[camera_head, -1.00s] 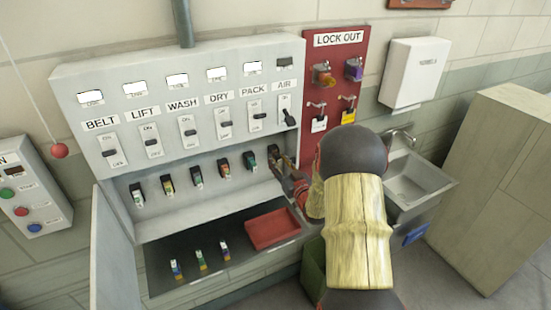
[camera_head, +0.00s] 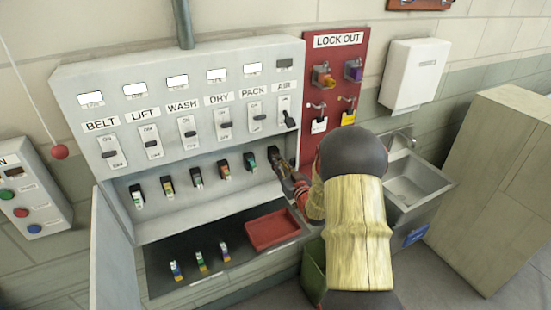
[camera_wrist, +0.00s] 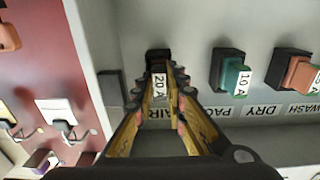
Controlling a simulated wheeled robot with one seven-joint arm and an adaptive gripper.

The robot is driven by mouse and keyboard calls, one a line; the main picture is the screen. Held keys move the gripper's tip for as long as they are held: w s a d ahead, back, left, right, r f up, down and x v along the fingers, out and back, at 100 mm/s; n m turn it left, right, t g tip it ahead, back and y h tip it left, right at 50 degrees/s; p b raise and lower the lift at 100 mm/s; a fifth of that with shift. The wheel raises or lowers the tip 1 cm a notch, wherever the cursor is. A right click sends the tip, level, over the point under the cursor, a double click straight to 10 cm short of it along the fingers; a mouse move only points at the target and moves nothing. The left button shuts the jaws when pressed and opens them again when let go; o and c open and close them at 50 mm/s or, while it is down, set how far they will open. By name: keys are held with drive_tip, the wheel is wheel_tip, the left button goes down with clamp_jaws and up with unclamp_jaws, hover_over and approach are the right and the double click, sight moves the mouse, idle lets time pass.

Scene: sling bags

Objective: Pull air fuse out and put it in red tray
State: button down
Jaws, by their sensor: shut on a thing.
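The air fuse (camera_wrist: 159,86), with a white "20 A" label, sits between my fingertips in the wrist view, above the AIR label, with its dark socket (camera_wrist: 158,55) right behind it. My gripper (camera_wrist: 160,92) is shut on it. In the head view my gripper (camera_head: 284,174) reaches the right end of the fuse row, and my fingers partly hide the fuse. I cannot tell how far the fuse is seated. The red tray (camera_head: 272,231) lies empty on the dark shelf below, left of my arm.
Several other fuses stand in the row to the left, the green pack fuse (camera_wrist: 234,77) being nearest. Three spare fuses (camera_head: 201,260) lie on the dark shelf left of the tray. The red lockout board (camera_head: 338,90) and a sink (camera_head: 418,185) are to the right.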

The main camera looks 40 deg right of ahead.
drive_tip(key=shift+s, duration=0.15)
drive_tip(key=shift+b+v, duration=0.5)
drive_tip(key=shift+v, duration=2.35)
drive_tip(key=shift+r, duration=0.1)
drive_tip(key=v, duration=0.4)
drive_tip(key=shift+d, duration=0.1)
